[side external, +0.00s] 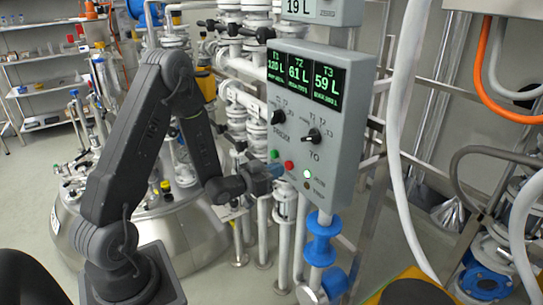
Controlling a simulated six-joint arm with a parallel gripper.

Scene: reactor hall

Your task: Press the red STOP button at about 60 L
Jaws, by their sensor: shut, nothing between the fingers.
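The grey control box (345,150) stands right of the arm. Its screen (304,78) reads T1 120 L, T2 61 L and T3 59 L. The red button (289,165) is on the lower front, right of the green button (274,154). My gripper (279,170) is shut and empty, with its tips just left of and slightly below the red button. I cannot tell whether the tips touch the box face.
Two black selector knobs, the left one (278,117) and the right one (314,135), sit above the buttons. A small lamp (307,174) glows right of the red button. A white hose (402,130) hangs right of the box. Pipework and a steel vessel (190,235) stand behind.

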